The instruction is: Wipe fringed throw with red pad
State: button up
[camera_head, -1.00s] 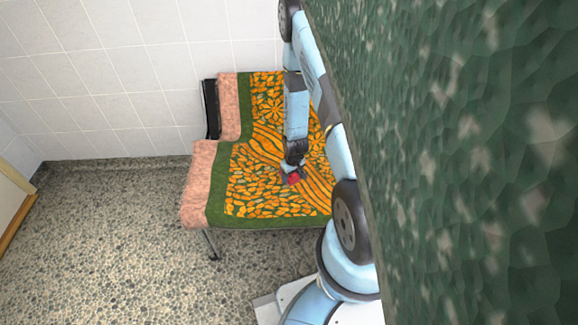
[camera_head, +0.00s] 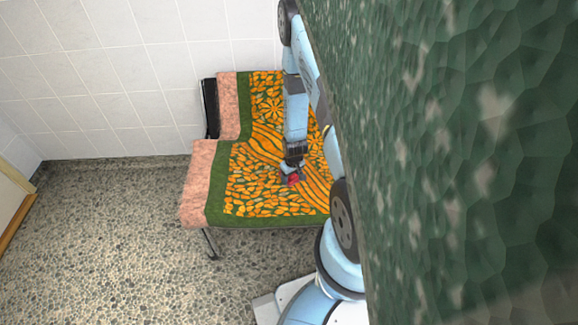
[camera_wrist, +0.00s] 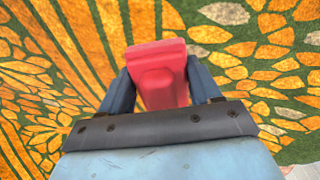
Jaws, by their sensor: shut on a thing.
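The fringed throw (camera_head: 240,199), orange patterned with a green border, lies draped over the seat and back of a pink chair. My gripper (camera_head: 291,174) is low over the seat part of the throw. It is shut on the red pad (camera_wrist: 157,72), which sits between the two dark fingers in the wrist view. The pad also shows as a small red patch in the head view (camera_head: 292,180). The pad's underside is hidden, so I cannot tell if it touches the throw. Pale spots (camera_wrist: 224,13) show on the throw in the wrist view.
The pink chair (camera_head: 197,184) stands near a white tiled wall (camera_head: 110,70). A large green speckled surface (camera_head: 470,150) fills the right of the head view and hides what is behind it. Speckled floor (camera_head: 110,240) is clear at left. A wooden-edged panel (camera_head: 14,205) is at far left.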

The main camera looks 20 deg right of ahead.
notch_tip(320, 180, up, 2)
jog(key=shift+d+r, duration=0.1)
jog(key=shift+r, duration=0.75)
jog(key=shift+a+r, duration=0.2)
jog(key=shift+r, duration=1.85)
